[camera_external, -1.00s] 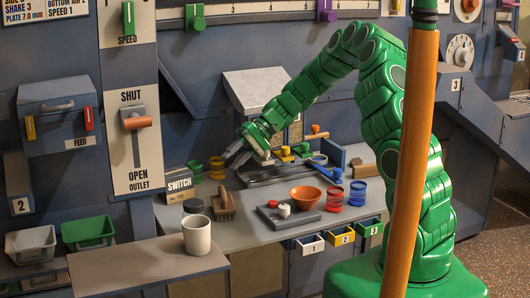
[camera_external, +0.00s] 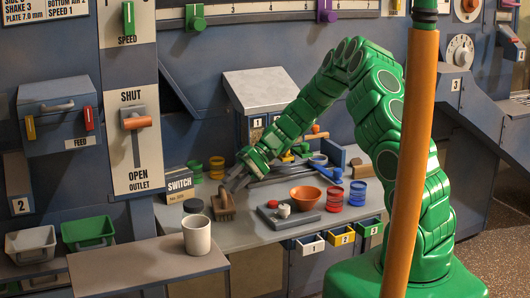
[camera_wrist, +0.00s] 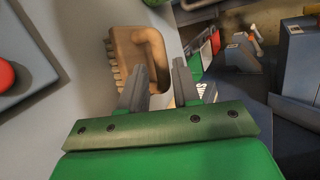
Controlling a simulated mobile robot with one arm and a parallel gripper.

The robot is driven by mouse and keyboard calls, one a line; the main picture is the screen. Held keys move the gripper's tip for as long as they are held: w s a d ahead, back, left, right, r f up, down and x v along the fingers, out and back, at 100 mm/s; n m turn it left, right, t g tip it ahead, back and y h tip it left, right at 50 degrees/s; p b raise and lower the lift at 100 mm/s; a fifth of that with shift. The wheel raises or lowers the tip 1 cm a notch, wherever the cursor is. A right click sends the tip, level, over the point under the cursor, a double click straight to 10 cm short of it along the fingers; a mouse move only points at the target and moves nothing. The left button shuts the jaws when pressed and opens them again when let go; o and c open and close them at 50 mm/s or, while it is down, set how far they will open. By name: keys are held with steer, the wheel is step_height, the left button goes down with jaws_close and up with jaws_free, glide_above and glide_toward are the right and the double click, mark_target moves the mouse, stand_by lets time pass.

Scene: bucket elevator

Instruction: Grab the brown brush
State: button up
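The brown brush (camera_external: 223,205) stands on the grey worktop, left of the middle, with its handle upward. In the wrist view the brush (camera_wrist: 137,52) shows its looped handle and pale bristles, just beyond the fingertips and a little to their left. My gripper (camera_external: 236,182) is just above and to the right of the brush. In the wrist view my gripper (camera_wrist: 166,83) has its two grey fingers apart with nothing between them. I cannot tell whether a fingertip touches the brush.
A dark round lid (camera_external: 193,206) lies left of the brush. A grey tray (camera_external: 287,214) with an orange bowl (camera_external: 305,198) is to the right. A white cup (camera_external: 196,235) stands on the front ledge.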

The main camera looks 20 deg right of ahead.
steer(key=shift+x, duration=1.55)
jaws_close()
steer(key=shift+r, duration=0.1)
steer(key=shift+r, duration=0.45)
step_height(320, 180, up, 2)
steer(key=shift+r, duration=0.25)
steer(key=s+d+r, duration=0.5)
steer(key=s+r, duration=0.4)
steer(key=s, duration=0.4)
steer(key=shift+r, duration=0.25)
